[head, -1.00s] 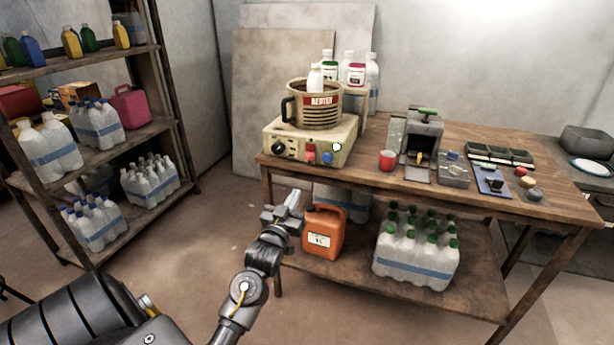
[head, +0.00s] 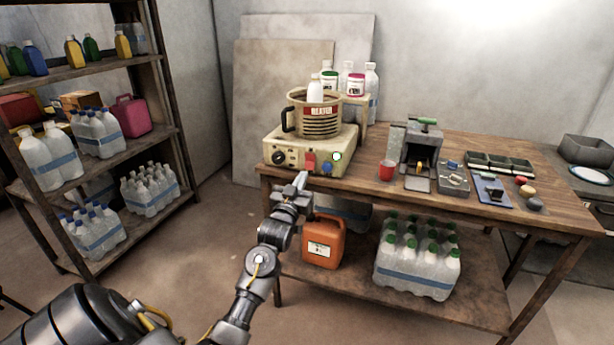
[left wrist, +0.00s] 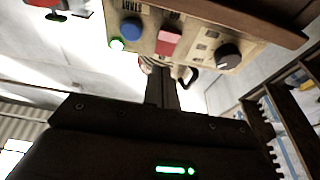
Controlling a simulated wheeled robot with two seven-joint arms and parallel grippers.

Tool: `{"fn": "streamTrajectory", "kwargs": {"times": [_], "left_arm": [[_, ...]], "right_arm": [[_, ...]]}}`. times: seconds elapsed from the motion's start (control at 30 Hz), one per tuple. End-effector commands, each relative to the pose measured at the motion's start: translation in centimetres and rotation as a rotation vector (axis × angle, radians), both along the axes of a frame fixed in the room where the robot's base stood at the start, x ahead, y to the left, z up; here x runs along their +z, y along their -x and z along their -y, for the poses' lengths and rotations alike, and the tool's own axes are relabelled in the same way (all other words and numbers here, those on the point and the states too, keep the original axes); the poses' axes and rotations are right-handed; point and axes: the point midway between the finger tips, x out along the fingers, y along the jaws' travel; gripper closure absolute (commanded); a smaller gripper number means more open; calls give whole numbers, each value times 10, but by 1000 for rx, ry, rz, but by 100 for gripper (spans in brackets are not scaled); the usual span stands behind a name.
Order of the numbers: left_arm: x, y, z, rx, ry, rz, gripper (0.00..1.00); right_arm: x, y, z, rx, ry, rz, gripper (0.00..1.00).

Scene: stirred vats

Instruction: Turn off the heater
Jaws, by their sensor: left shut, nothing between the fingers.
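The heater (head: 316,117) is a beige pot with a dark handle and a red label, on a cream control box (head: 284,143) at the table's left end. The box front has a black knob (head: 278,157), a red switch (head: 310,162), a blue button (head: 327,168) and a lit green lamp (head: 337,156). The left wrist view also shows the knob (left wrist: 229,55), red switch (left wrist: 168,41), blue button (left wrist: 131,28) and green lamp (left wrist: 117,44). My left gripper (head: 301,182) is shut and empty, just below and in front of the box, apart from it. My right gripper is not seen.
The wooden table (head: 380,203) also holds a red cup (head: 386,170), a grey machine (head: 422,150) and small trays. An orange canister (head: 323,241) and bottle packs (head: 416,265) stand on its lower shelf. A bottle rack (head: 165,100) stands left, with open floor between.

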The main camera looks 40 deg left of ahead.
Motion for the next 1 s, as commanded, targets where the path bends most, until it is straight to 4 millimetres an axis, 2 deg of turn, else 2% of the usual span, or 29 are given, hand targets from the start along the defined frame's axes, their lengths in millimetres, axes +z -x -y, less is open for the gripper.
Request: {"fn": "streamTrajectory", "kwargs": {"times": [0.07,0.17,0.33,0.5,0.9,1.0], "left_arm": [[6,-15,-5,0,1,1,100],[-3,-28,-9,-1,2,-3,100],[-12,-43,-14,-2,0,-1,100],[-15,-48,-16,-2,0,-1,100],[-17,-49,-15,-3,-1,4,100],[-20,-53,-12,-9,-5,17,100]], "right_arm": [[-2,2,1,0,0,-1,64],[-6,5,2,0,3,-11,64],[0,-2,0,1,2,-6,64],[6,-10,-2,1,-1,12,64],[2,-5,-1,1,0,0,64],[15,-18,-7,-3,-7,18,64]]}}
